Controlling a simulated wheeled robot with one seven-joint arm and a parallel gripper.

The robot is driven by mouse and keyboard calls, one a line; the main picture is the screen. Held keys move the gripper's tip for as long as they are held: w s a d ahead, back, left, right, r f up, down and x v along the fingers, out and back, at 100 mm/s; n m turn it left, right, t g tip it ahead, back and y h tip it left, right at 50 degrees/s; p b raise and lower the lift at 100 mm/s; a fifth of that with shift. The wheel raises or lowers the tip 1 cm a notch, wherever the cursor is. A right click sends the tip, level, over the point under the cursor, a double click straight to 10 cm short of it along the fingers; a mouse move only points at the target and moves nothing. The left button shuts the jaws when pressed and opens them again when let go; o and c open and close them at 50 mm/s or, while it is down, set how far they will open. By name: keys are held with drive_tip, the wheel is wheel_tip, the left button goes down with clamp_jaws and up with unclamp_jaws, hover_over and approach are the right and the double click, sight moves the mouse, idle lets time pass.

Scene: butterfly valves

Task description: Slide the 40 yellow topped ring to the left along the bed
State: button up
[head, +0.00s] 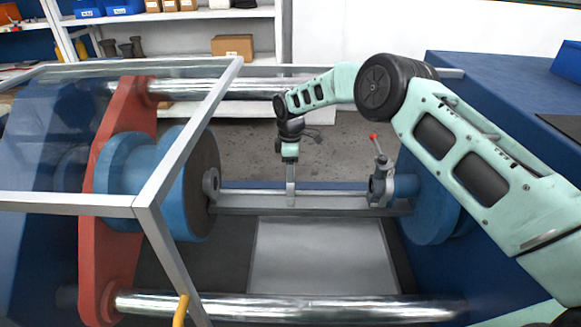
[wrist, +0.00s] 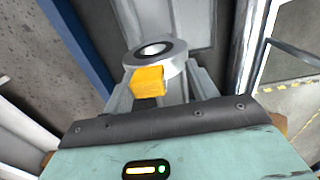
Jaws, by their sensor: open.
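The yellow topped ring shows in the wrist view as a short grey ring (wrist: 168,66) with a dark round bore and a yellow block (wrist: 148,82) on its near side. My gripper (wrist: 161,88) is open, with one grey finger on each side of the yellow block. I cannot tell whether the fingers touch the ring. No number is legible. In the head view my gripper (head: 291,195) points down at the middle of the grey bed (head: 335,198). The ring is not distinct there.
A grey collar (head: 210,183) on a blue flanged drum (head: 185,190) stands at the bed's left end. A clamp with a red-tipped lever (head: 380,180) stands at its right. A metal guard frame (head: 190,135) is at the left. The bed looks clear on both sides of my gripper.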

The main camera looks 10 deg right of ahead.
drive_tip(key=shift+s+f, duration=0.1)
drive_tip(key=shift+f, duration=0.05)
wheel_tip(320, 180, up, 17)
drive_tip(key=b, duration=0.1)
drive_tip(key=s+a+r+m, duration=0.1)
drive_tip(key=s+a+r, duration=0.4)
drive_tip(key=s, duration=0.3)
drive_tip(key=s+a+r+m+y, duration=0.15)
drive_tip(key=s+m, duration=0.25)
drive_tip(key=s, duration=2.2)
drive_tip(key=s+d+f+m, duration=0.1)
drive_tip(key=s+d, duration=0.3)
drive_tip(key=s, duration=0.3)
drive_tip(key=s+d+f+m, duration=0.2)
drive_tip(key=s+d, duration=0.1)
drive_tip(key=s, duration=0.4)
drive_tip(key=shift+d+f+h+p, duration=0.3)
drive_tip(key=shift+d+h+p, duration=0.05)
drive_tip(key=shift+h, duration=0.1)
